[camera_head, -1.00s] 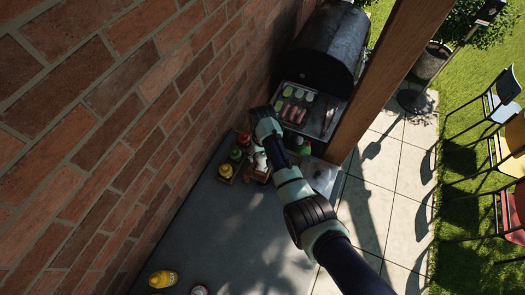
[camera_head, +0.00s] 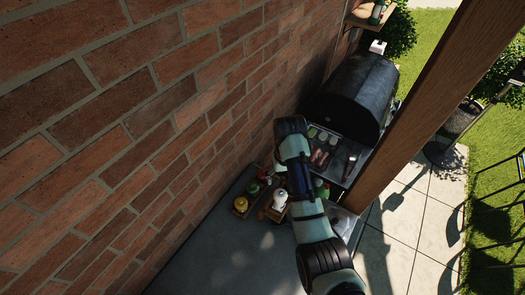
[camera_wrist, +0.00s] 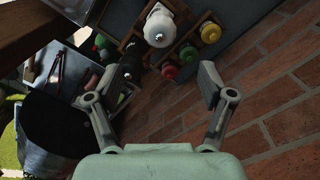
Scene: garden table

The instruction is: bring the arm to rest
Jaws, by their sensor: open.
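My arm reaches up from the bottom of the head view over the table's far end; my gripper cannot be made out there. In the wrist view my gripper (camera_wrist: 154,84) is open, its two fingers wide apart with nothing between them. Beyond the fingertips stands a wooden caddy (camera_wrist: 133,38) with a white bottle (camera_wrist: 158,27), a dark bottle (camera_wrist: 129,62) and bottles with red (camera_wrist: 169,72), green (camera_wrist: 188,53) and yellow (camera_wrist: 210,33) tops. The gripper appears apart from all of them. In the head view the caddy is partly hidden behind my arm.
A brick wall (camera_head: 130,140) runs along the left of the grey table (camera_head: 225,262). A black grill (camera_head: 355,92) with food on its grate lies beyond the arm. A wooden post (camera_head: 432,85) stands to the right. The near table surface in view is clear.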

